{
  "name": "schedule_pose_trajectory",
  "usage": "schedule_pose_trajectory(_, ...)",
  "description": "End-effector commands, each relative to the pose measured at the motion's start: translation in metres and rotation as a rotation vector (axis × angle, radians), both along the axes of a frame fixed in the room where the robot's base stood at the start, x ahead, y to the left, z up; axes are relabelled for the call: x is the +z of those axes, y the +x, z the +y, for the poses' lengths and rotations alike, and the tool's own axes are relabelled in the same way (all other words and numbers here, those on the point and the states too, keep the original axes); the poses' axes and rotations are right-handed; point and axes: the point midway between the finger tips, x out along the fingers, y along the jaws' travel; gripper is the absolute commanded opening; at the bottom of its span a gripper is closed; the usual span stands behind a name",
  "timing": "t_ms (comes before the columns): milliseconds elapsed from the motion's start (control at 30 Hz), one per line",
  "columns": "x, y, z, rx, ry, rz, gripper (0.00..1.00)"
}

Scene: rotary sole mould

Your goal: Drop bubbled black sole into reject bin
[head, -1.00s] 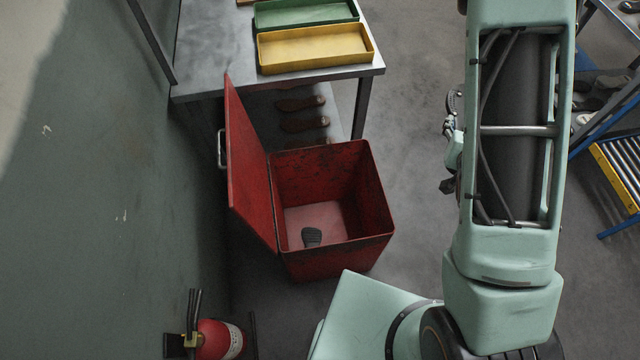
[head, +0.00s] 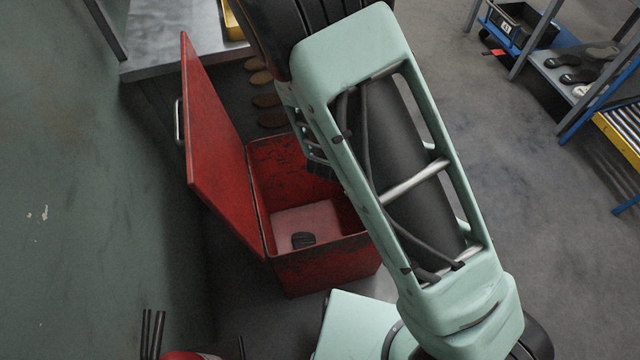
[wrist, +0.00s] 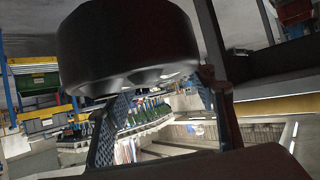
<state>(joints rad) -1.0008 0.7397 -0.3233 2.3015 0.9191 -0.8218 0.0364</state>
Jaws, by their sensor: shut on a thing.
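The red reject bin (head: 312,262) stands open in the head view, left of my arm, its lid tilted up on the left. A small dark sole (head: 303,240) lies on the bin's floor. My gripper (wrist: 152,112) shows in the wrist view, with blue meshed pads on both sides.
A metal table (head: 170,35) stands behind the bin, with a yellow tray (head: 232,22) partly hidden by my arm. Brown soles (head: 266,101) lie on its lower shelf. A rack with dark soles (head: 580,75) stands at the far right. A green wall borders the left.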

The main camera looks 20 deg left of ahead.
Motion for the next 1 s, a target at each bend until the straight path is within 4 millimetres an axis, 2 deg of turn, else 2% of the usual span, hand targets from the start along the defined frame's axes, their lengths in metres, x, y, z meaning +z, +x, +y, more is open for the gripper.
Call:
schedule_pose_trajectory(33, -0.03, -0.009, 0.017, 0.0, 0.0, 0.0, 0.21)
schedule_pose_trajectory(100, -0.053, -0.021, 0.033, -0.013, 0.0, -0.001, 0.21)
schedule_pose_trajectory(300, -0.108, -0.058, 0.073, -0.043, -0.001, -0.001, 0.21)
schedule_pose_trajectory(400, -0.125, -0.072, 0.086, -0.052, -0.001, -0.001, 0.21)
schedule_pose_trajectory(600, -0.14, -0.087, 0.098, -0.065, -0.001, -0.002, 0.21)
schedule_pose_trajectory(833, -0.151, -0.089, 0.098, -0.067, -0.001, -0.002, 0.21)
schedule_pose_trajectory(1000, -0.168, -0.089, 0.098, -0.067, -0.001, -0.002, 0.21)
